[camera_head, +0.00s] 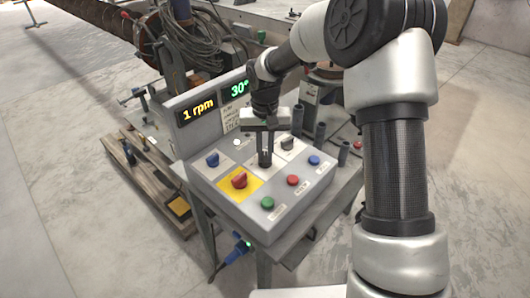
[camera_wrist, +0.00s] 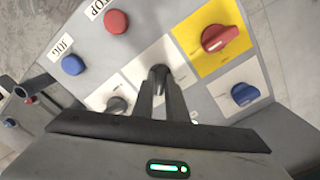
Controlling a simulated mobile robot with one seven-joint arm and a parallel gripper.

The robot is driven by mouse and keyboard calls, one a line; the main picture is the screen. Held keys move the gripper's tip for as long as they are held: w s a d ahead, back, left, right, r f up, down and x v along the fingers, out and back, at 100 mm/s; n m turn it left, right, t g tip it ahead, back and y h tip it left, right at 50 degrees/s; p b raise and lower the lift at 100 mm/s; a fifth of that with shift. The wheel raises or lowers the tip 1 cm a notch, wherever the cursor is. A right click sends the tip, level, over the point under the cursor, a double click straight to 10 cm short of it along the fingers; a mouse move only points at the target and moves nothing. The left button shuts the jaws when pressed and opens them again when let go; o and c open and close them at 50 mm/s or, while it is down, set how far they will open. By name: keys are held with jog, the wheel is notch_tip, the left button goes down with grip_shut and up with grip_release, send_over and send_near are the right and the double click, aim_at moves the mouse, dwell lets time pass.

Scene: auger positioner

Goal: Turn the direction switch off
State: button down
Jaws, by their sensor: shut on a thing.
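A grey control panel (camera_head: 228,208) carries several switches and buttons. My gripper (camera_head: 265,160) points down onto the middle of its top. In the wrist view, my gripper (camera_wrist: 160,88) has its two dark fingers close together, shut on a dark knob (camera_wrist: 160,71) on a white plate. The fingers hide much of this knob, and its label cannot be read, so I cannot confirm by lettering that it is the direction switch. Another dark knob (camera_wrist: 117,104) sits on a white plate just left of the fingers in that view.
A red rotary switch (camera_wrist: 222,40) on a yellow plate and a blue rotary switch (camera_wrist: 241,94) are close by. A green button (camera_head: 267,203), a red button (camera_head: 293,180) and a blue button (camera_head: 314,160) line the near edge. Displays (camera_head: 198,110) stand behind, reading 1 rpm and 30°.

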jog(key=shift+n, duration=0.3)
jog(key=n+p, duration=0.1)
jog(key=n, duration=0.2)
jog(key=shift+r+n+p, duration=0.1)
jog(key=shift+n+p, duration=0.9)
jog(key=shift+n, duration=1.6)
jog(key=shift+w, duration=0.1)
jog(key=c, duration=1.8)
grip_release()
jog(key=shift+o, duration=0.2)
